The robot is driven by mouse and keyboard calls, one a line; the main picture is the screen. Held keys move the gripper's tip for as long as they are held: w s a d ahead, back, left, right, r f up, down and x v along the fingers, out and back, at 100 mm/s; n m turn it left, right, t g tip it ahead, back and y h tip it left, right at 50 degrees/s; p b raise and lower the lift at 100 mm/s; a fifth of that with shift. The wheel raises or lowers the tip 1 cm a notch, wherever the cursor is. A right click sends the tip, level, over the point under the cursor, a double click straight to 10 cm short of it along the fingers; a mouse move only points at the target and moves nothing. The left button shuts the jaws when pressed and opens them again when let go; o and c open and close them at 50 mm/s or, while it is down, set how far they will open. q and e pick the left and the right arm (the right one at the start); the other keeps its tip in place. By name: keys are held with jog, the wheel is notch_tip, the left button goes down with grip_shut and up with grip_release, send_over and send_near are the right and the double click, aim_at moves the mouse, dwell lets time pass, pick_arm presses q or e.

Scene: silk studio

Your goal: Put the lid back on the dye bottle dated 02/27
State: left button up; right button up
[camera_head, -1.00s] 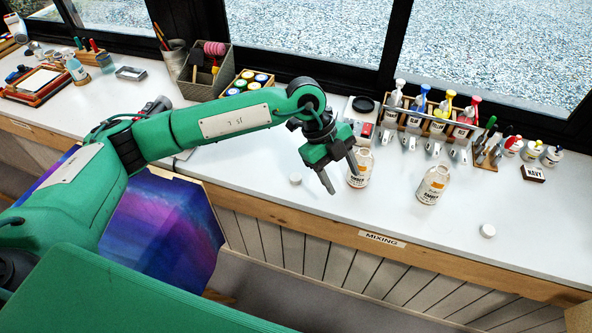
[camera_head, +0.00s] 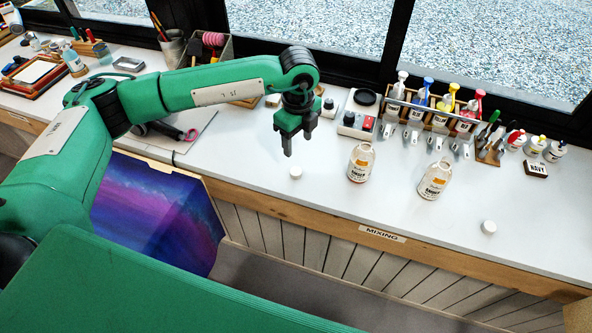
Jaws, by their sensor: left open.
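Two open dye bottles with white and orange labels stand upright on the white counter (camera_head: 250,165): a left bottle (camera_head: 361,163) and a right bottle (camera_head: 435,180). Their dates are too small to read. One white lid (camera_head: 295,172) lies on the counter left of the left bottle. Another white lid (camera_head: 488,227) lies right of the right bottle, near the front edge. My left gripper (camera_head: 289,148) is open and empty, pointing down above and just behind the left lid, apart from it. My right gripper is not in view.
A rack of pump bottles (camera_head: 432,112) stands behind the dye bottles. Small bottles (camera_head: 535,146) and a NAVY block (camera_head: 536,169) are at right. The counter's front edge bears a MIXING label (camera_head: 382,234).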

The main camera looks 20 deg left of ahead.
pick_arm(q)
jog(key=p, duration=0.1)
send_over(296, 171)
notch_tip(296, 171, down, 6)
jog(key=shift+w+d+f, duration=0.1)
jog(key=shift+d, duration=0.05)
jog(key=shift+f+p, duration=0.35)
jog(key=shift+p, duration=0.15)
notch_tip(296, 171, down, 4)
jog(key=shift+r+p, duration=0.2)
jog(key=shift+p, duration=0.5)
jog(key=shift+f, duration=0.4)
jog(key=c, duration=1.1)
